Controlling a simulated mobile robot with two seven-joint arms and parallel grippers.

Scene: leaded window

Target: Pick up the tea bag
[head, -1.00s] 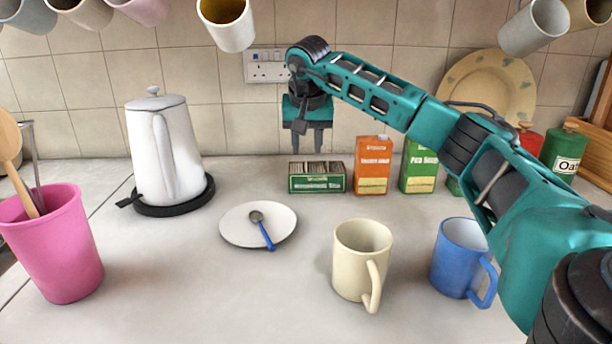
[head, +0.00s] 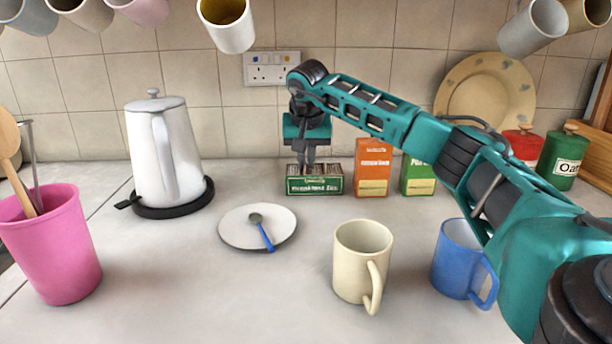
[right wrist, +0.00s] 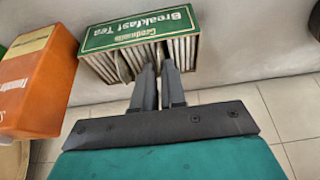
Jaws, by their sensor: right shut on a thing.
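The green tea box (head: 314,186) stands on the worktop near the tiled wall. Its row of tea bags (right wrist: 186,48) shows in the right wrist view, where the box reads "Breakfast Tea" (right wrist: 140,28). My right gripper (head: 305,165) points down into the open top of the box. In the right wrist view its two fingers (right wrist: 158,68) are close together among the tea bags, shut on a tea bag. The held bag is mostly hidden between the fingers and by its neighbours. My left gripper is not in view.
An orange carton (head: 373,168) and a green carton (head: 417,176) stand right of the box. A white plate with a spoon (head: 240,230), a cream mug (head: 361,262) and a blue mug (head: 457,262) are nearer. A white kettle (head: 160,150) stands left. Mugs hang above.

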